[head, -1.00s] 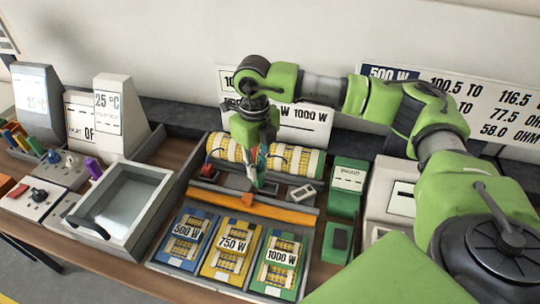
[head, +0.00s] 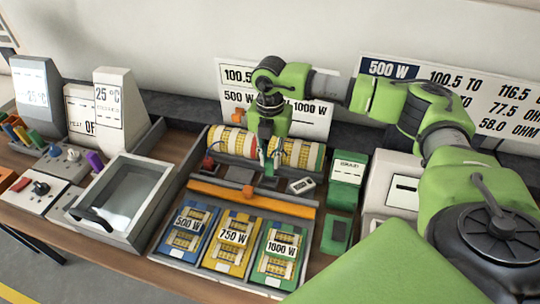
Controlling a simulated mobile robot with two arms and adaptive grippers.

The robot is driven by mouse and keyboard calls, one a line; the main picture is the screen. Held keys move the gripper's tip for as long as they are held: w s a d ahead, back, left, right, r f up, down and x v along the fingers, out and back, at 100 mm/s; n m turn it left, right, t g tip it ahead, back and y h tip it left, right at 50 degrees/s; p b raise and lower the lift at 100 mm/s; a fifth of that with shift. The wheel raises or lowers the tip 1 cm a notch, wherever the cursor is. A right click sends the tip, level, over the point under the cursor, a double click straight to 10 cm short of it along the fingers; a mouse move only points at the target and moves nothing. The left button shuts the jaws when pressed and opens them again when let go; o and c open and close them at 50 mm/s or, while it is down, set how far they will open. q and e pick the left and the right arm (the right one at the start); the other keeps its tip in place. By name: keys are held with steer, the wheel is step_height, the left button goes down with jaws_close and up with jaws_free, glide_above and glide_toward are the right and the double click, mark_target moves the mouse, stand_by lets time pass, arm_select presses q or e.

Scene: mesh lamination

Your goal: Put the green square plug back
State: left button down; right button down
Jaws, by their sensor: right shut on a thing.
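My right gripper (head: 268,160) points down in front of the yellow banded coil (head: 232,141), over the back part of the grey tray. It is shut on a small green piece (head: 269,170), which looks like the green square plug. The fingers hide most of it, so its shape and whether it touches the tray floor cannot be told. Dark square spots (head: 240,174) lie in the tray left of the gripper. A red piece (head: 208,164) sits at their left end. My left gripper is not in view.
An orange bar (head: 250,199) crosses the tray in front of the gripper. Blue, yellow and green cards (head: 276,258) lie at the front. A small white display (head: 301,186) is close on the right. A green box (head: 346,172) stands beyond the tray's right side.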

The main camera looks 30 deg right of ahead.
mark_target(270, 168)
steer(key=shift+f+b, duration=1.45)
steer(key=shift+f, duration=0.95)
steer(key=c, duration=1.8)
jaws_free()
steer(key=shift+c, duration=0.2)
step_height(270, 168, up, 12)
steer(key=shift+r, duration=0.1)
steer(key=shift+a, duration=0.1)
